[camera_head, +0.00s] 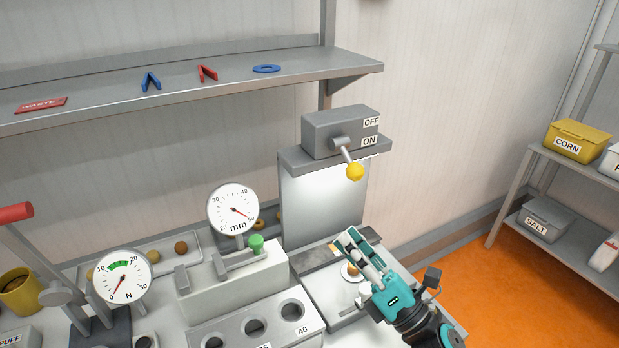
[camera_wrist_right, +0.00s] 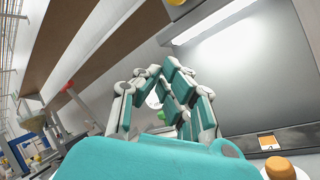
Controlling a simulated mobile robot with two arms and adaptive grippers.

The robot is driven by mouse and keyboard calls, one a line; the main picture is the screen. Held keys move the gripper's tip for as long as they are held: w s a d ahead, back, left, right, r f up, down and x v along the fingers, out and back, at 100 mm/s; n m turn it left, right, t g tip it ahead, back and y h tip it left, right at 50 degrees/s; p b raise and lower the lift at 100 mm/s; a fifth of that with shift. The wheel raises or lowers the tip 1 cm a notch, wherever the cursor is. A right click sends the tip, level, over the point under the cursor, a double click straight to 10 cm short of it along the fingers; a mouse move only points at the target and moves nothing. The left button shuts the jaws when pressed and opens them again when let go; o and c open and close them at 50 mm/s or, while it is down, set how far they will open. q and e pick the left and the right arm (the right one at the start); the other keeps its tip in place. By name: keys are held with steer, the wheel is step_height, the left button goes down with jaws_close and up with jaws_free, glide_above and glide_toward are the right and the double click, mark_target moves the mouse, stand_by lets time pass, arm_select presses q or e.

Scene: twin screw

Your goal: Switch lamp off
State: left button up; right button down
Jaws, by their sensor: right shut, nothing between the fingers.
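The grey lamp switch box (camera_head: 335,130) sits above the lit white lamp panel (camera_head: 322,205), with OFF and ON labels on its right side. Its lever ends in a yellow knob (camera_head: 354,172) and points down, on the side of the ON label. My right gripper (camera_head: 354,240) is shut and empty, below the knob and apart from it, in front of the panel's lower right. My left gripper is not in view.
A small orange-brown round item (camera_wrist_right: 280,167) lies on a white dish close to the right gripper. Left are a mm dial gauge (camera_head: 233,208), a green knob (camera_head: 256,243) and a block with holes (camera_head: 254,327). A shelf (camera_head: 200,90) runs along the wall above.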

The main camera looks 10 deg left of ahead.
mark_target(349, 159)
arm_select(q)
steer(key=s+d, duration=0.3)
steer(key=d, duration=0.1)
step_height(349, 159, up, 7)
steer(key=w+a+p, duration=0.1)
steer(key=p, duration=0.5)
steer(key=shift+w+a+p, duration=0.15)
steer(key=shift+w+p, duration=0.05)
steer(key=shift+p, duration=0.2)
arm_select(e)
steer(key=w+a+r, duration=0.2)
steer(key=w+r, duration=0.3)
steer(key=r, duration=0.1)
steer(key=shift+a+r, duration=0.3)
steer(key=shift+r, duration=0.1)
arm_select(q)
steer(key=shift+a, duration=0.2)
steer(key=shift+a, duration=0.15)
arm_select(e)
steer(key=shift+s+d+r, duration=0.15)
steer(key=shift+d+r, duration=0.05)
steer(key=shift+r, duration=0.15)
